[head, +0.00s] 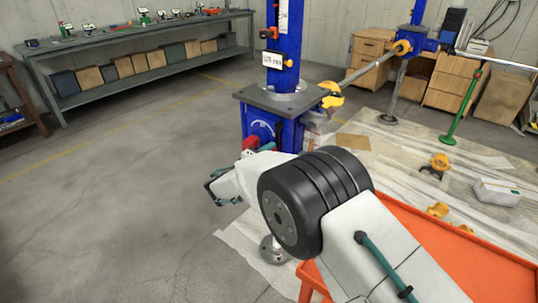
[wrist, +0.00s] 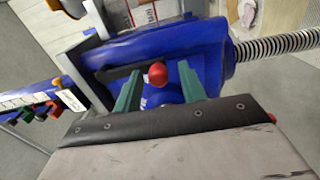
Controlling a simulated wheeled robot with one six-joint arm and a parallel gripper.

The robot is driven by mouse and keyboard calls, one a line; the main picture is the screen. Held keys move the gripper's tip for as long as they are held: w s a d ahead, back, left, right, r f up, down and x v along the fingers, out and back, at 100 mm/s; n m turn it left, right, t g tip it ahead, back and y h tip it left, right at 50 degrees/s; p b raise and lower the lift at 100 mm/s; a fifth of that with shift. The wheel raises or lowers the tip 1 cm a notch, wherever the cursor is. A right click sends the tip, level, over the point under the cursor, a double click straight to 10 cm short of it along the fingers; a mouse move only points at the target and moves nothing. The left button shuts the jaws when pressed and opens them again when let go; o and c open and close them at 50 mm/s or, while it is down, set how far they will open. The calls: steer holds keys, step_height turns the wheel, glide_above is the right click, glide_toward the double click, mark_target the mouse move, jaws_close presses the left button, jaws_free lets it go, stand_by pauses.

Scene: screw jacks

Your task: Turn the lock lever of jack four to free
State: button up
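A blue jack (head: 262,128) with a grey top plate and a tall blue post stands at the picture's centre in the head view. In the wrist view its blue body (wrist: 205,45) carries a black lever (wrist: 112,74) ending in a red ball knob (wrist: 157,74). My gripper (wrist: 159,84) is open, its two green fingers apart on either side of the knob. Contact with the knob cannot be told. In the head view my arm hides the jack's lower part and the fingertips. The jack's number is not readable.
A second blue jack (head: 418,40) stands at the back right with a rod running toward the first. Yellow parts (head: 440,162) and a white box (head: 497,192) lie on the floor sheet. An orange bench (head: 480,250) is at lower right. The left floor is clear.

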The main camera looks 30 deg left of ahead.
steer(key=shift+d, duration=0.1)
steer(key=s+a, duration=0.1)
steer(key=s, duration=0.6)
steer(key=shift+s, duration=0.3)
stand_by(0.4)
